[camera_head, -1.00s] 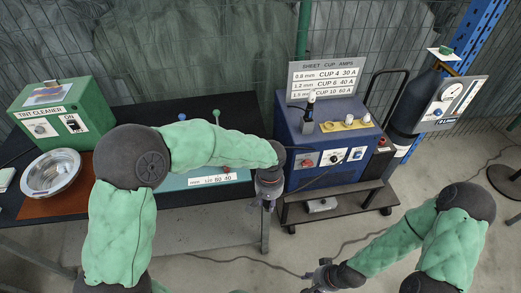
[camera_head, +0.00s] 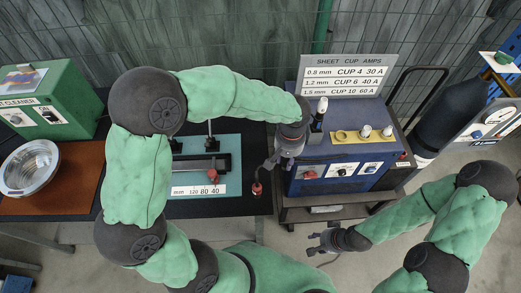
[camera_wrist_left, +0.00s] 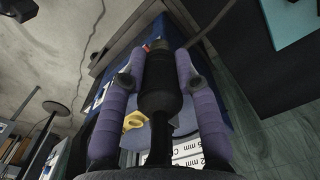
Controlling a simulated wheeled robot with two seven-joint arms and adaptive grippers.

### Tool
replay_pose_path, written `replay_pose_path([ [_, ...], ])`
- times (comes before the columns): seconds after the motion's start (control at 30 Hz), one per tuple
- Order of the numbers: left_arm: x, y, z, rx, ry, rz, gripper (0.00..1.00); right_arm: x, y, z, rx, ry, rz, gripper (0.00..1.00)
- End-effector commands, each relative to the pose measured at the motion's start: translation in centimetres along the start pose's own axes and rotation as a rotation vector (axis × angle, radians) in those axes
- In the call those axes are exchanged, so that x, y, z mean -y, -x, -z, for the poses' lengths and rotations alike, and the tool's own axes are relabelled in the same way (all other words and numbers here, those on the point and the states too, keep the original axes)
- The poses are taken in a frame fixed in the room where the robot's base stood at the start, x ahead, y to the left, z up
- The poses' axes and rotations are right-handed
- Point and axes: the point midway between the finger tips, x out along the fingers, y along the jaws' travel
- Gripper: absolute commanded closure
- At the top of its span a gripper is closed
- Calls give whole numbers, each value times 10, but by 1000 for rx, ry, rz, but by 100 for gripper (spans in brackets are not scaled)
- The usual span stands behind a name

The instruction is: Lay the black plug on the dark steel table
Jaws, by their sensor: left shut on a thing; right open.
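The black plug (camera_wrist_left: 160,90) is gripped between the two purple fingers of my left gripper (camera_wrist_left: 160,60), which is shut on it. A cable runs from the plug's far end. In the head view my left gripper (camera_head: 268,170) points down by the right end of the dark steel table (camera_head: 253,148), beside the blue welder. The plug is hard to make out there, and I cannot tell its height above the table. A small red-and-dark piece (camera_head: 257,188) shows just below the fingers. My right gripper (camera_head: 318,243) is open and empty, low in front of the welder cart.
The blue welder (camera_head: 306,186) stands on a cart close to the table's right end. A steel bowl (camera_head: 30,168) and green box (camera_head: 50,95) are farther left.

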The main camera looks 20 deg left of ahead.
Motion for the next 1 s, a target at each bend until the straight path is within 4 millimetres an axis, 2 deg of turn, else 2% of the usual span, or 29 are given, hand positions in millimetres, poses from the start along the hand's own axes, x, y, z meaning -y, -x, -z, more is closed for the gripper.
replay_pose_path([
  [0.43,76,-41,45,2,7,1,100,-3,-7,0,0,0,0,57],
  [0.5,84,-55,50,5,4,1,100,-4,-10,1,0,0,0,57],
  [0.7,104,-81,62,2,3,1,100,-5,-14,1,-1,0,0,57],
  [1.0,115,-97,69,1,2,1,100,-6,-15,1,-1,0,0,57],
])
